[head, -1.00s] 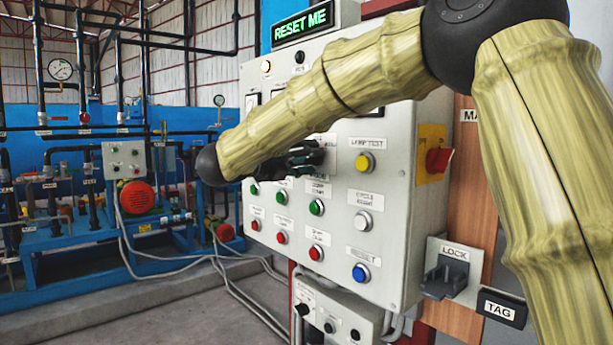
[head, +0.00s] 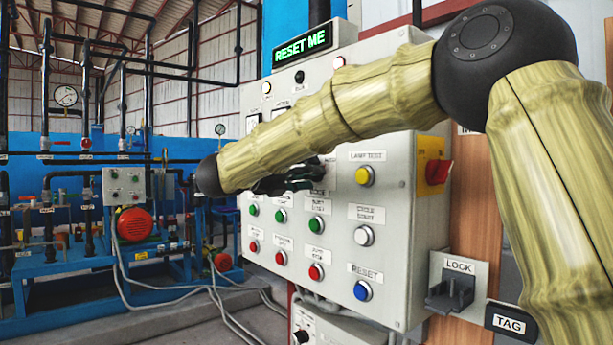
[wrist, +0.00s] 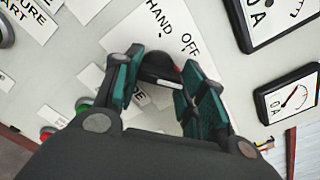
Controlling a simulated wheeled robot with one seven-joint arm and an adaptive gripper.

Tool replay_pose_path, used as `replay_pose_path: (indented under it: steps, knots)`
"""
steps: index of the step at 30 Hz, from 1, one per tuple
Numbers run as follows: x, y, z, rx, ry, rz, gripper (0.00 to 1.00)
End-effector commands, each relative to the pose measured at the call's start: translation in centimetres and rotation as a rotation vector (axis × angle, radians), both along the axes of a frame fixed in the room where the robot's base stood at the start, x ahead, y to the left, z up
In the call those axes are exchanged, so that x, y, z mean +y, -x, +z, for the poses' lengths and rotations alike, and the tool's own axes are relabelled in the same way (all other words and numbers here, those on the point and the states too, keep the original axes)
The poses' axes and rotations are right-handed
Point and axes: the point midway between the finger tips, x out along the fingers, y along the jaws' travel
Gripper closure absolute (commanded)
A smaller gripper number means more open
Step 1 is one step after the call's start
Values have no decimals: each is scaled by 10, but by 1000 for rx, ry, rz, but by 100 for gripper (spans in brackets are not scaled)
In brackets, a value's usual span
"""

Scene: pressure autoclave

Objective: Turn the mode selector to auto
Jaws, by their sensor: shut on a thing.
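The mode selector (wrist: 160,68) is a black knob with a pale mark. It sits on a white plate where HAND and OFF can be read; the rest of the plate is hidden by my gripper. My gripper (wrist: 158,82) is shut on the knob, one teal-and-black finger on each side. In the head view my gripper (head: 300,174) is at the control panel (head: 388,205), left of the yellow lamp-test button. The selector itself is hidden there.
The panel carries green, red, yellow, white and blue buttons; a blue reset button (head: 362,291) is low down. A red switch (head: 438,171) is on the right side, above a lock box (head: 451,290). Dial meters (wrist: 290,97) lie close to my gripper. A RESET ME display (head: 300,46) tops the panel.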

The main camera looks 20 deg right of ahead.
Motion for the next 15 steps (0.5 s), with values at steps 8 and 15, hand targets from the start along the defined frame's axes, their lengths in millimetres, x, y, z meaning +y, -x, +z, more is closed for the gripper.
replay_pose_path:
  steps: [8,15]
  knots:
    - [0,0,-3,4,-1,0,38]
    - [0,0,-1,2,-1,0,38]
